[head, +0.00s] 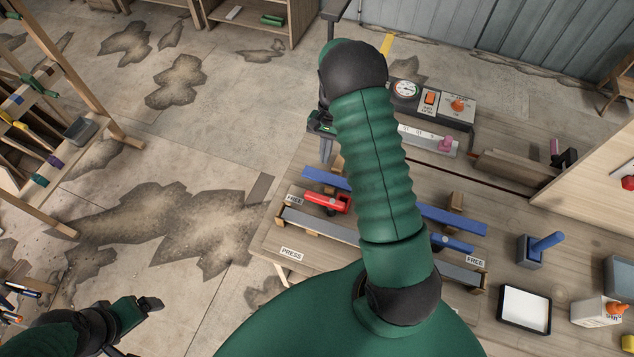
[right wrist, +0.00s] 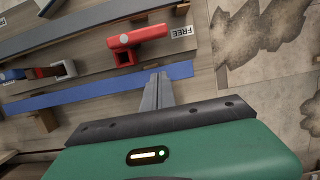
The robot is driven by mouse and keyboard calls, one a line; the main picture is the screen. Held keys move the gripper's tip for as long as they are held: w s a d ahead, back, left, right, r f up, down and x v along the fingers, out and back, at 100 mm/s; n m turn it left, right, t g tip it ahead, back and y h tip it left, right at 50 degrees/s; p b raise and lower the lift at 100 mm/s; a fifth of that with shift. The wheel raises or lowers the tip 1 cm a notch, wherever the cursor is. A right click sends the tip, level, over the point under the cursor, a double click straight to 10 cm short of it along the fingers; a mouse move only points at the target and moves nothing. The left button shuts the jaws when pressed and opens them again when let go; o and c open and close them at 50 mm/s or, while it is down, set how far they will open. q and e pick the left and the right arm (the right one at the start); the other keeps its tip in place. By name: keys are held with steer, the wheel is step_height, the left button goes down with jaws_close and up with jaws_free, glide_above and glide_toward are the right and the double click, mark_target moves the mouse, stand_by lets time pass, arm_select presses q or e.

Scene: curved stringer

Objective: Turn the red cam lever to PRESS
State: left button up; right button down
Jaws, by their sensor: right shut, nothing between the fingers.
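The red cam lever (head: 328,202) is on the left side of the bench fixture, partly beside my arm. Its handle points toward the left FREE label (head: 295,199); the PRESS label (head: 291,253) lies nearer the front edge. In the right wrist view, the red lever (right wrist: 139,37) lies beyond the fingertips, its end close to the FREE label (right wrist: 182,31). My right gripper (head: 326,151) is shut and empty, apart from the lever; its fingers also show in the right wrist view (right wrist: 157,85). My left gripper (head: 151,303) is at lower left, away from the bench; its opening is unclear.
Blue strips (head: 452,219) and a grey bar (head: 325,229) run across the fixture beside the lever. A blue-handled lever (head: 452,243) is at right. A gauge panel (head: 432,103) stands at the back. Open floor lies left of the bench.

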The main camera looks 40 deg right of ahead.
mark_target(325, 200)
steer(key=p+x, duration=0.2)
steer(key=x, duration=0.5)
steer(key=shift+f, duration=0.1)
steer(key=a+p, duration=0.1)
steer(key=s+a+p, duration=0.1)
steer(key=shift+s+a+f+p, duration=0.1)
steer(key=shift+s+f+p, duration=0.2)
steer(key=shift+f, duration=0.1)
steer(key=shift+s+a+f, duration=0.1)
steer(key=shift+s+a, duration=0.1)
steer(key=shift+a, duration=0.6)
steer(key=shift+d, duration=0.1)
steer(key=shift+n, duration=0.4)
